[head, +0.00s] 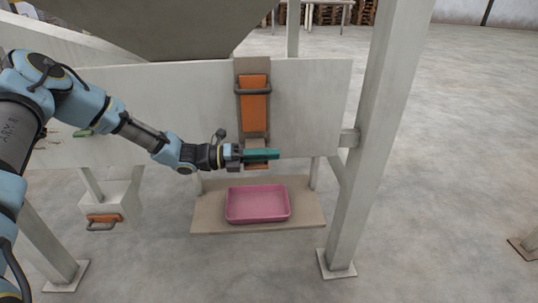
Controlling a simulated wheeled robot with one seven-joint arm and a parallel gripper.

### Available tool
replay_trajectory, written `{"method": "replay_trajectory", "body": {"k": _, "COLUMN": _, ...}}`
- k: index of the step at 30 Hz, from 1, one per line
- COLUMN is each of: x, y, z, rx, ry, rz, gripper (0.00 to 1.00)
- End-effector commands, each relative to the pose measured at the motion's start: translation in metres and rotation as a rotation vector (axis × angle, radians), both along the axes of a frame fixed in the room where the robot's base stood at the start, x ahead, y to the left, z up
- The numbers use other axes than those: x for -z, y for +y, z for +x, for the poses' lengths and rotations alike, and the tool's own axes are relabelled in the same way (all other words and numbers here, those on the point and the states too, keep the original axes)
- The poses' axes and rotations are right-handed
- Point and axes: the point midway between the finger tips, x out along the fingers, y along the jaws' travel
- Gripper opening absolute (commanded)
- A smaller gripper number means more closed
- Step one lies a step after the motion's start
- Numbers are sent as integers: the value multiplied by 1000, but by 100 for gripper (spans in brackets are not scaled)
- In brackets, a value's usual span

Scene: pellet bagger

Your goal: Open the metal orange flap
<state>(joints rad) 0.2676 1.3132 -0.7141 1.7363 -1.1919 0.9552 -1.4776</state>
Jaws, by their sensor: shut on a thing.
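An upright orange metal panel (254,112) with a dark bar handle (253,91) across it is set in a grey-brown frame on the white wall. A smaller orange piece (257,166) shows just under my gripper, at the bottom of that frame. My gripper (262,155), with teal fingers, reaches in from the left and lies across the bottom of the frame. Its fingers are shut on a part at the small orange piece, which looks like the flap's edge or handle. The fingers hide the exact grip.
A pink tray (258,219) stands on a beige shelf (210,228) below my gripper. A white box (113,197) with another orange piece and handle (103,219) is at left. A white post (375,130) stands to the right. Open floor lies beyond it.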

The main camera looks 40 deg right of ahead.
Motion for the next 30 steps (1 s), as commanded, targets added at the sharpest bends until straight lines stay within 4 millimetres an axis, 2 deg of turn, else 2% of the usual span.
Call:
{"method": "replay_trajectory", "body": {"k": 3, "x": 0, "y": 0, "z": 1, "rx": -1, "ry": -1, "rz": 0, "gripper": 0}}
{"method": "replay_trajectory", "body": {"k": 4, "x": 0, "y": 0, "z": 1, "rx": -1, "ry": -1, "rz": 0, "gripper": 17}}
{"method": "replay_trajectory", "body": {"k": 7, "x": 0, "y": 0, "z": 1, "rx": -1, "ry": -1, "rz": 0, "gripper": 27}}
{"method": "replay_trajectory", "body": {"k": 17, "x": 1, "y": 4, "z": 4, "rx": -2, "ry": -2, "rz": 0, "gripper": 27}}
{"method": "replay_trajectory", "body": {"k": 20, "x": 2, "y": 13, "z": 12, "rx": -3, "ry": -3, "rz": 0, "gripper": 27}}
{"method": "replay_trajectory", "body": {"k": 30, "x": 3, "y": 64, "z": 54, "rx": -4, "ry": -3, "rz": 0, "gripper": 27}}
